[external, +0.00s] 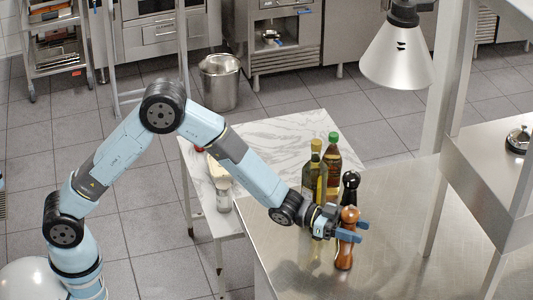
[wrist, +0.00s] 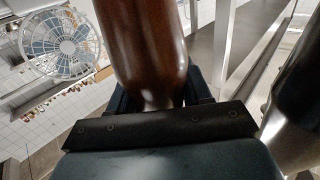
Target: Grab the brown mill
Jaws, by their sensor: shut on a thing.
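The brown mill (external: 345,252) is a reddish-brown wooden pepper mill near the front left part of the steel counter. My gripper (external: 350,230) is shut around its body, with the blue fingers on either side. In the wrist view the brown mill (wrist: 145,50) fills the middle, between the fingers. It looks upright in the external view. I cannot tell whether its foot touches the counter.
A black mill (external: 350,186) stands just behind the brown one. Two bottles, one with a yellow cap (external: 316,170) and one with a green cap (external: 333,150), stand close behind. The steel counter (external: 400,230) is clear to the right. A heat lamp (external: 397,55) hangs above.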

